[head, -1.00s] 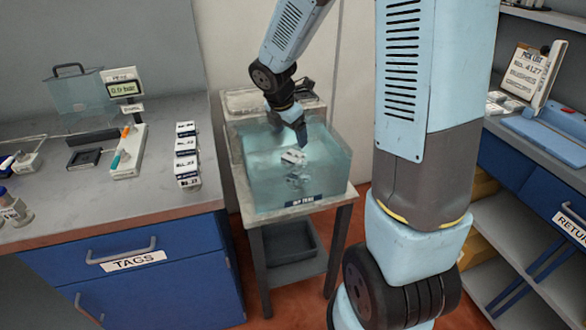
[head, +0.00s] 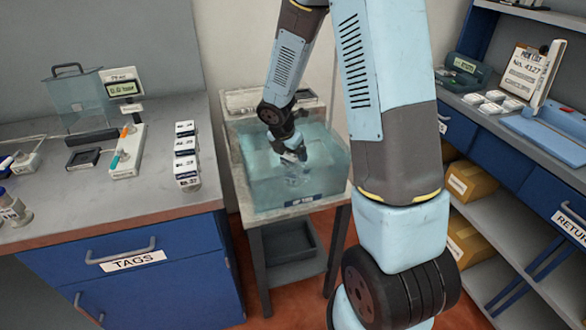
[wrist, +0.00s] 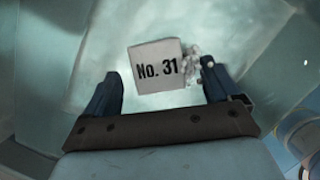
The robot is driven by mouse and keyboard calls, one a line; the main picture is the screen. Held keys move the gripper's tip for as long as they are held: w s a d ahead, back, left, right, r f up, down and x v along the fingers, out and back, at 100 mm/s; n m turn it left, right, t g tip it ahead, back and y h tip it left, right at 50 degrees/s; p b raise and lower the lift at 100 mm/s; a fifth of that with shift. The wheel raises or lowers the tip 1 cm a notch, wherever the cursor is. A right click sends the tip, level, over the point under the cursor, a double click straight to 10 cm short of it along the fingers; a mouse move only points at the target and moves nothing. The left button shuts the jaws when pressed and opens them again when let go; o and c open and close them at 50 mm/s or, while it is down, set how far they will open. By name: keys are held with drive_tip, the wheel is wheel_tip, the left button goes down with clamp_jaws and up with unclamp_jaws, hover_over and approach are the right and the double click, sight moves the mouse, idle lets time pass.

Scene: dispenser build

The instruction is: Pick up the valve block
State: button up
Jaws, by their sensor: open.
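The valve block is a pale grey block (wrist: 158,66) marked "No. 31", with a rough fitting on its right side in the wrist view. It is in the clear water tank (head: 250,183), where my gripper partly covers it in the head view. My gripper (wrist: 160,74) is open. Its two dark fingers stand to the left and right of the block's near part, with a gap on the left and the right fingertip close to the fitting. Whether that finger touches it I cannot tell. In the head view my gripper (head: 292,152) reaches down inside the tank.
The tank's walls surround my gripper on a small stand. On the left bench (head: 60,215) are a row of labelled white blocks (head: 186,155), a pen holder and a gauge display (head: 124,88). Shelves with a pick list (head: 525,70) stand at the right.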

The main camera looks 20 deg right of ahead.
sight(292, 160)
drive_tip(key=shift+x, duration=2.65)
drive_tip(key=shift+w, duration=0.15)
drive_tip(key=shift+r, duration=0.1)
clamp_jaws()
drive_tip(key=shift+r, duration=0.1)
wheel_tip(292, 160, up, 22)
drive_tip(key=shift+f, duration=0.2)
idle(0.4)
